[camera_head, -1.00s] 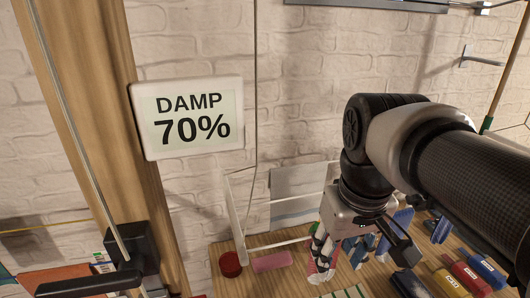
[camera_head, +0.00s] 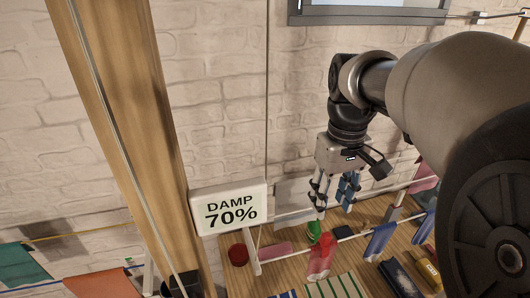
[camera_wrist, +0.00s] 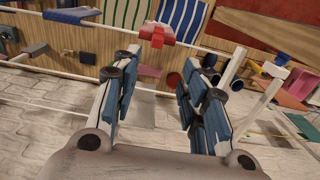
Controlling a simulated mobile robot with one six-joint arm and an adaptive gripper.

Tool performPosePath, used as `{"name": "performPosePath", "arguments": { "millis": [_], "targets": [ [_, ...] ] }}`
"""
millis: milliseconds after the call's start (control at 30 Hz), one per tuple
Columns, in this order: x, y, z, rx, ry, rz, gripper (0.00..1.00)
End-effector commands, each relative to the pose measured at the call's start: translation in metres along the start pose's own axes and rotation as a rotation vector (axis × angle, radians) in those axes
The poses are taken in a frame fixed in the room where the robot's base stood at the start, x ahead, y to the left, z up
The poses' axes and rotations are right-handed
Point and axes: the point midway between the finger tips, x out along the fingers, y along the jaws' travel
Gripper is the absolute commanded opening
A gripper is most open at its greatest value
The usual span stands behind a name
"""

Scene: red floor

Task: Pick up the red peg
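The red peg (camera_head: 326,243) sits on a thin white rail in the head view, below my gripper. It also shows in the wrist view (camera_wrist: 157,33), clipped on the white rail near the top centre. My gripper (camera_head: 331,200) is above and apart from the peg. In the wrist view my gripper's (camera_wrist: 165,65) two blue-padded fingers are spread wide with nothing between them. The peg lies beyond the fingertips there, roughly centred between the fingers.
A blue peg (camera_wrist: 70,15) is on the same rail. A pink block (camera_head: 275,250) and dark red cylinder (camera_head: 238,254) lie on the wooden table. Blue pieces (camera_head: 380,238) stand right of the red peg. A white DAMP 70% sign (camera_head: 229,207) and wooden post (camera_head: 140,110) are left.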

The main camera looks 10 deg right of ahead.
Motion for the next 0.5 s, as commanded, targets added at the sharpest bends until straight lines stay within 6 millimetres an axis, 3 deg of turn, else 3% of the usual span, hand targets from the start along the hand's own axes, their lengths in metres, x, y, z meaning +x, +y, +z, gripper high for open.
{"name": "performPosePath", "arguments": {
  "millis": [200, 500],
  "targets": [
    [0.045, 0.0, 0.001, 0.0, -0.003, -0.001, 0.4],
    [0.07, 0.001, 0.001, 0.001, -0.001, 0.0, 0.4]
  ]
}}
